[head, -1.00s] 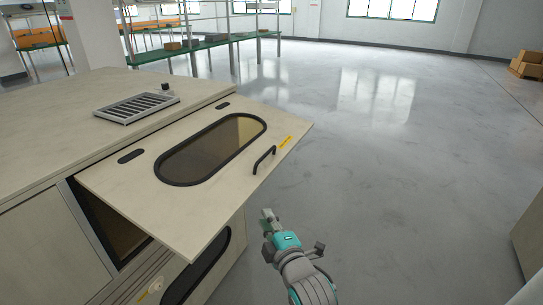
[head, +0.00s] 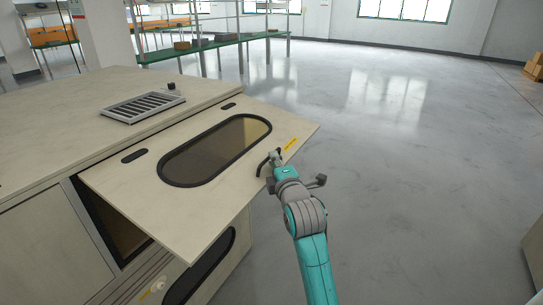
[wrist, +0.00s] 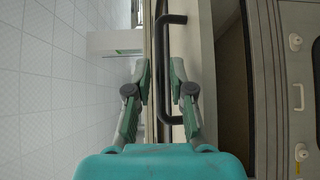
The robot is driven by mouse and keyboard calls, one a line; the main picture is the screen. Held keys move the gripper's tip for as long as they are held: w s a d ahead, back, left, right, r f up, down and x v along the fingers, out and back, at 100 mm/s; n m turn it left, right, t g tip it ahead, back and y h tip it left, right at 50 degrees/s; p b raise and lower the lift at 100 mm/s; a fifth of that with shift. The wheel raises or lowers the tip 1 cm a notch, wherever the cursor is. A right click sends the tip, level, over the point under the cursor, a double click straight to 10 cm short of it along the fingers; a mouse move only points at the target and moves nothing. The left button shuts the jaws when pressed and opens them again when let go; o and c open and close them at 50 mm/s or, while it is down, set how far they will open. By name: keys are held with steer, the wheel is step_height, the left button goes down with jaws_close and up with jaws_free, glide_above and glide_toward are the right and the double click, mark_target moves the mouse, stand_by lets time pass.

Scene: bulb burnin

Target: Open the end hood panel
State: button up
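The end hood panel (head: 125,190) is a beige flap with a dark-rimmed oval window (head: 215,150). It is swung up and sticks out from the end of the cabinet, leaving a dark gap below. Its black bar handle (head: 262,167) is near the outer edge, partly hidden by my gripper (head: 273,157) in the head view. In the wrist view my gripper (wrist: 160,68) is open, with fingers apart on either side of the handle bar (wrist: 163,45) and panel edge. I cannot see firm contact with the handle.
The beige cabinet (head: 60,105) carries a metal vent grille (head: 143,106) on top. A green-shelved rack (head: 205,47) stands behind. The grey floor (head: 400,180) to the right is open. Brown boxes (head: 536,66) lie at the far right.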

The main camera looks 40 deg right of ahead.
steer(key=shift+x, duration=1.9)
steer(key=shift+c, duration=0.3)
jaws_close()
steer(key=shift+f, duration=0.1)
